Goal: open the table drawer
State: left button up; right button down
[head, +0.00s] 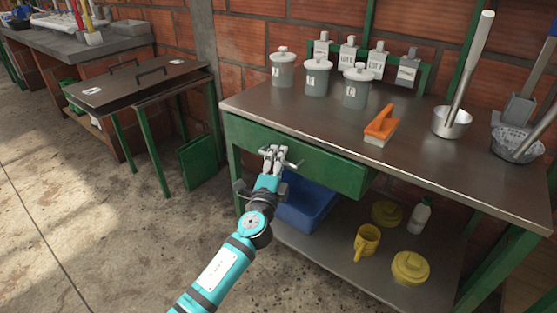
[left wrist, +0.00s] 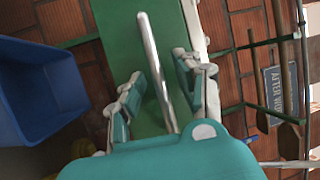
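The steel-topped table (head: 300,117) has a green drawer front (head: 330,173) under its top. Whether the drawer stands slightly out from the table is hard to tell. The green front also shows in the left wrist view (left wrist: 115,35), with a long metal bar handle (left wrist: 150,55) across it. My right gripper is out of view.
A blue bin (head: 308,208) and yellow items (head: 367,242) sit on the lower shelf.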

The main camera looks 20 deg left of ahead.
pick_arm(q)
grip_shut()
dwell(0.4)
jog(key=shift+s+f, duration=0.1)
